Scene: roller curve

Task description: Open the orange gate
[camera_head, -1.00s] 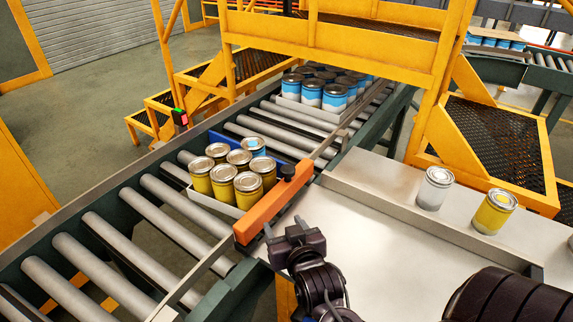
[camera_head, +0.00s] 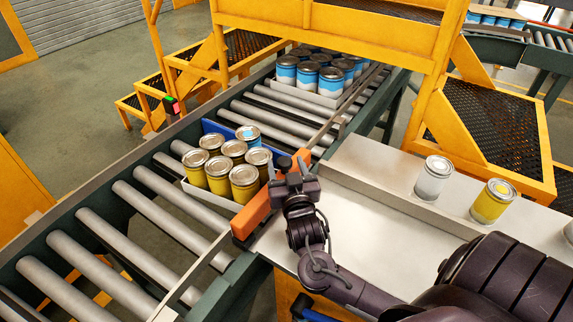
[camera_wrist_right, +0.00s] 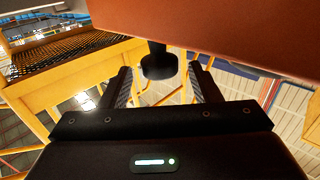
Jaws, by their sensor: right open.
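The orange gate (camera_head: 252,214) is a long bar lying along the near side rail of the roller conveyor, beside a tray of yellow cans. A black knob (camera_head: 284,163) stands out from it, and it also shows in the right wrist view (camera_wrist_right: 158,63) below the orange face (camera_wrist_right: 225,32). My right gripper (camera_head: 295,175) is at the gate's knob end and covers part of the bar. Its fingers (camera_wrist_right: 160,88) are open, one on each side of the knob in the wrist view; contact cannot be told. My left gripper is not in view.
The tray (camera_head: 207,196) of yellow cans sits on the rollers. A second tray (camera_head: 318,97) of blue-and-white cans is farther up, near the yellow frame (camera_head: 330,30). A white can (camera_head: 433,180) and a yellow can (camera_head: 492,203) stand on the side table (camera_head: 365,235).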

